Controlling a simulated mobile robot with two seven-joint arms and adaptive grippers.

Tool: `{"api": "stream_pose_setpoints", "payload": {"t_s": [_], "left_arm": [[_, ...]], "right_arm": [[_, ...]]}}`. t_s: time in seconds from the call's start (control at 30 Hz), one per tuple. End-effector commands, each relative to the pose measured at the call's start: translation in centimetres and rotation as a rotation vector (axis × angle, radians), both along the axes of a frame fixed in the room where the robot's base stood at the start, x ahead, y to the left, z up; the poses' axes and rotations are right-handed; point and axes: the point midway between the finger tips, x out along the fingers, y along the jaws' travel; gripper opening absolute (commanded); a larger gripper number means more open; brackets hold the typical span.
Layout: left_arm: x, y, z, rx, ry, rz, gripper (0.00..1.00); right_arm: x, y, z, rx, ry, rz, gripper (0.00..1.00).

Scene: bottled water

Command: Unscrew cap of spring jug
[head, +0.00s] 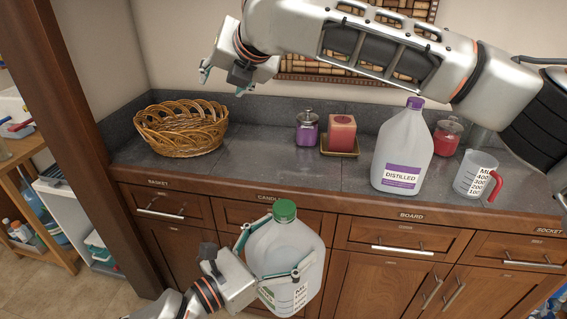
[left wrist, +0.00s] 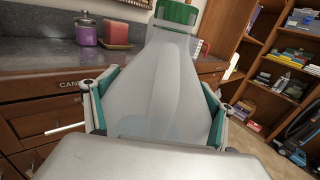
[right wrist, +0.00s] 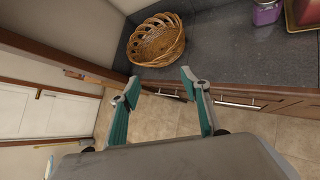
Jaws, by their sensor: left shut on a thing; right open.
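The jug with a green cap, the spring jug (head: 287,245), is held upright in front of the drawers, clear of the counter. Its green cap (head: 284,210) sits on its neck and also shows in the left wrist view (left wrist: 176,13). My left gripper (head: 279,248) is shut on the jug's body, one finger on each side; the fingers partly cover its label. My right gripper (head: 222,82) is open and empty, up and to the left of the jug, above the counter near the basket. In the right wrist view its fingers (right wrist: 160,82) are spread with nothing between them.
The counter (head: 255,168) holds a wicker basket (head: 182,130), a purple jar (head: 307,130), a red candle (head: 341,131), a purple-capped distilled jug (head: 403,150), a red jar (head: 447,136) and a measuring cup (head: 472,173). A wooden post (head: 85,130) stands at left.

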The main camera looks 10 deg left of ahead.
Motion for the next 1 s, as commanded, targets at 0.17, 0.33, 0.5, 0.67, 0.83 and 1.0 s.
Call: {"api": "stream_pose_setpoints", "payload": {"t_s": [0.17, 0.33, 0.5, 0.67, 0.83, 1.0], "left_arm": [[0.0, 0.0, 0.3, -0.003, -0.007, -0.001, 0.24], [0.0, 0.0, 0.3, -0.002, -0.006, -0.001, 0.24], [0.0, 0.0, 0.3, -0.003, -0.007, -0.001, 0.24], [0.0, 0.0, 0.3, -0.003, -0.007, -0.001, 0.24], [0.0, 0.0, 0.3, -0.002, -0.006, -0.001, 0.24], [0.0, 0.0, 0.3, -0.003, -0.007, -0.001, 0.24]], "right_arm": [[1.2, 3.2, 6.4, 0.277, -0.116, 0.004, 0.46], [0.0, 5.9, 12.2, 0.503, -0.201, 0.098, 0.46], [-3.4, 8.2, 16.8, 0.672, -0.247, 0.265, 0.46], [-8.1, 10.0, 19.1, 0.756, -0.25, 0.469, 0.46], [-13.7, 11.0, 18.9, 0.755, -0.202, 0.701, 0.46], [-18.8, 11.1, 16.2, 0.658, -0.107, 0.907, 0.46]]}}
